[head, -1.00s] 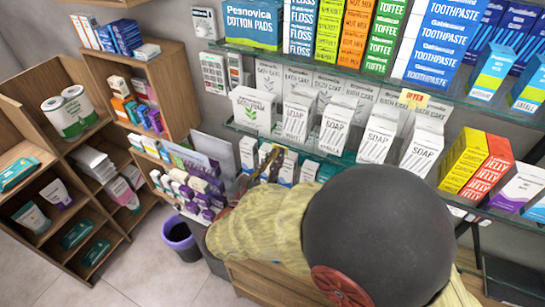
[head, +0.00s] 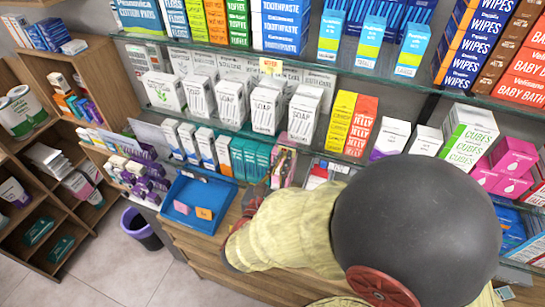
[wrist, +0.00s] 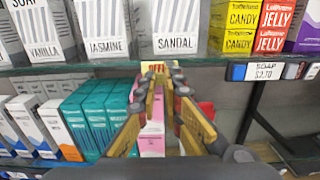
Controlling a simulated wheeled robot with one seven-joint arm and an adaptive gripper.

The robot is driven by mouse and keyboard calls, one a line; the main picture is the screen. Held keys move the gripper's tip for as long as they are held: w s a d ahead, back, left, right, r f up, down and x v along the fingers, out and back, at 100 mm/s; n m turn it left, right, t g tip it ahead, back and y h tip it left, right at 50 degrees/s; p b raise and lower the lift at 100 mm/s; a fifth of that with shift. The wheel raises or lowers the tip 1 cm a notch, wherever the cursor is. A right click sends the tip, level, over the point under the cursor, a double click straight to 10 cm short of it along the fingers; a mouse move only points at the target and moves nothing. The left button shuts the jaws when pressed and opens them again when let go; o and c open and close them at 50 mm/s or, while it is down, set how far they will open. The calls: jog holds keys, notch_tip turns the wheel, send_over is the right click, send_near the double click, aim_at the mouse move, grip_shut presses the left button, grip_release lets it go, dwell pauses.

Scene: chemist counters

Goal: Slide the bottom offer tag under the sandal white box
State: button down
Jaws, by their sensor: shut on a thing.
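The sandal white box (wrist: 176,25) stands on the glass shelf, upper middle in the wrist view, beside the yellow candy box. It also shows in the head view (head: 302,115). My gripper (wrist: 158,72) is just below the shelf edge, under the sandal box, with its fingers pointing up. It is shut on a small yellow-orange offer tag (wrist: 155,68), which is mostly hidden between the fingertips. The tag and the box look apart. In the head view my gripper (head: 284,156) is partly hidden by my arm. Another yellow offer tag (head: 270,65) hangs at the upper shelf edge.
A blue tray (head: 190,228) on the counter holds a pink tag (head: 181,208) and an orange tag (head: 204,213). Teal boxes (wrist: 98,115) and a pink box (wrist: 152,140) stand below the shelf near my gripper. A soap price label (wrist: 263,71) is on the shelf edge at right.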

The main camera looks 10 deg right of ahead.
jog(key=shift+s+d, duration=0.7)
jog(key=shift+d, duration=0.35)
jog(key=c, duration=2)
grip_release()
jog(key=shift+c, duration=0.2)
jog(key=shift+o, duration=0.6)
jog(key=shift+a, duration=0.1)
jog(key=v, duration=1.2)
